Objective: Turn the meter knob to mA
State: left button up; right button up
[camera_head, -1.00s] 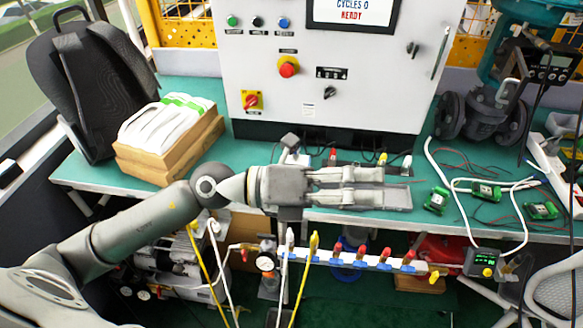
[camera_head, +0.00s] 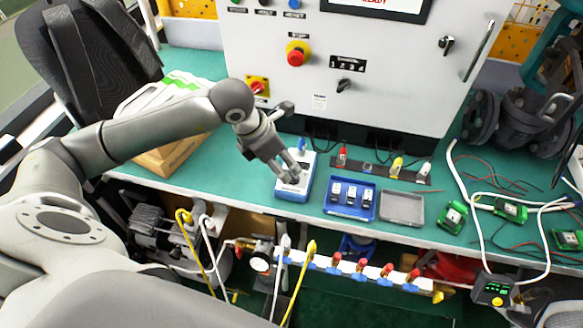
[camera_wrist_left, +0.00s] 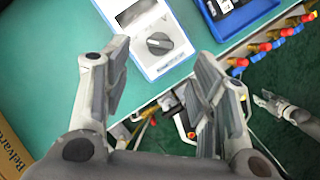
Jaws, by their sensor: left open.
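The meter (camera_head: 293,191) is a small white box with a blue edge, lying on the green bench top below the control cabinet. In the left wrist view its dark round knob (camera_wrist_left: 159,43) shows on the white face, below a grey display (camera_wrist_left: 134,11). My left gripper (camera_head: 291,174) points down over the meter and hides part of its face. In the left wrist view the left fingers (camera_wrist_left: 162,68) are spread and empty, with the knob beyond the gap between them. A grey gripper, seemingly my right (camera_wrist_left: 284,108), shows small at the right of that view; its jaws are unclear.
A blue tray (camera_head: 349,213) with small modules and an empty grey tray (camera_head: 402,208) lie right of the meter. Colored plugs stand in a strip (camera_head: 377,173) behind. A cardboard box (camera_head: 160,160) is at left. A valve manifold (camera_head: 350,270) runs below the bench edge.

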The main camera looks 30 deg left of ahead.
aim_at(291, 172)
pick_arm(q)
jog(key=x, duration=0.3)
jog(key=shift+w+d+f, duration=0.1)
jog(key=shift+w+f, duration=0.1)
jog(key=x, duration=0.2)
jog(key=shift+w+d+f+p, duration=0.1)
jog(key=shift+f+p, duration=0.3)
jog(key=shift+c, duration=0.3)
jog(key=c, duration=0.9)
jog(key=shift+c, duration=0.3)
pick_arm(e)
jog(key=shift+w+a+r, duration=0.1)
jog(key=shift+w+r, duration=0.3)
jog(key=shift+w, duration=0.05)
